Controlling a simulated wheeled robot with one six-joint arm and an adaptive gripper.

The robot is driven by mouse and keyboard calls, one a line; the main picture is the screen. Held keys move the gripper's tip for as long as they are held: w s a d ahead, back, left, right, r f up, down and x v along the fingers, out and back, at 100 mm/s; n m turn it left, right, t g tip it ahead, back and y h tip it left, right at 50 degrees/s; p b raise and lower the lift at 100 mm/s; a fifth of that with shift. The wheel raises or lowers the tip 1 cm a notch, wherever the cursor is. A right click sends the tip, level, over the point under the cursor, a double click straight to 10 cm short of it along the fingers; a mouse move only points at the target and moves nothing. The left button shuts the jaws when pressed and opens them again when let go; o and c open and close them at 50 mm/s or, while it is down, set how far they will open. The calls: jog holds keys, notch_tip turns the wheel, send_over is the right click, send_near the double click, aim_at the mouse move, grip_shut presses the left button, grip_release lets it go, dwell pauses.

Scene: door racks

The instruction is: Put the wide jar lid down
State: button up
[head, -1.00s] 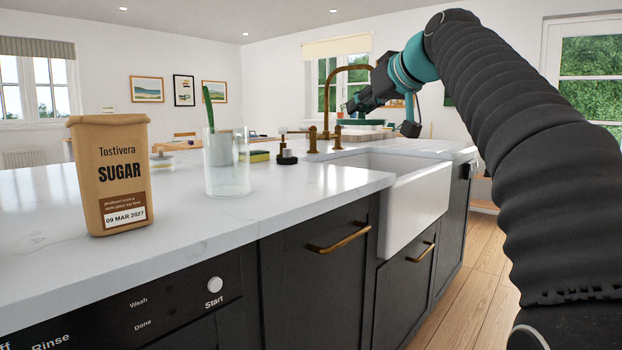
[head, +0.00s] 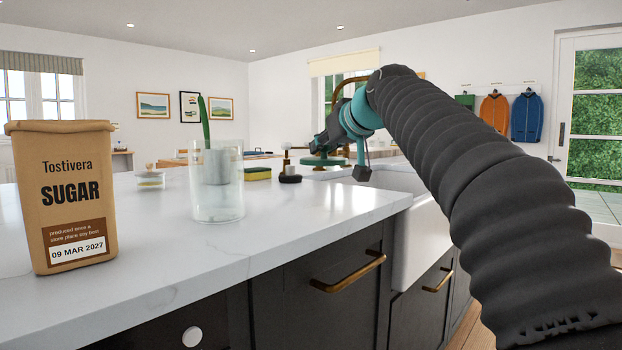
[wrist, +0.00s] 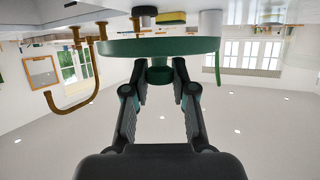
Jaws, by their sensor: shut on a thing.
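The wide jar lid is a flat green disc with a central knob; in the head view the lid (head: 324,161) is level, low by the counter's far part near the tap. In the upside-down wrist view the lid (wrist: 190,46) spans the top middle, knob towards me. My gripper (wrist: 160,74) is shut on the knob; in the head view my gripper (head: 326,138) is just above the lid. I cannot tell whether the lid touches the white counter (head: 150,240).
A sugar bag (head: 75,195) and a glass jar (head: 230,205) stand on the near counter. A yellow sponge (head: 258,174) and a dark round-based object (head: 290,178) sit left of the lid. A brass tap (wrist: 80,75) is close beside it. The sink (head: 418,240) lies to the right.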

aim_at(312, 158)
jog(key=a+f, duration=0.1)
jog(key=a, duration=0.1)
jog(key=shift+w+a+f, duration=0.3)
jog(key=shift+a+f, duration=0.05)
jog(key=shift+f+b, duration=0.95)
jog(key=shift+f, duration=1.05)
jog(key=shift+f+b, duration=0.3)
jog(key=shift+f, duration=0.1)
jog(key=shift+f, duration=0.1)
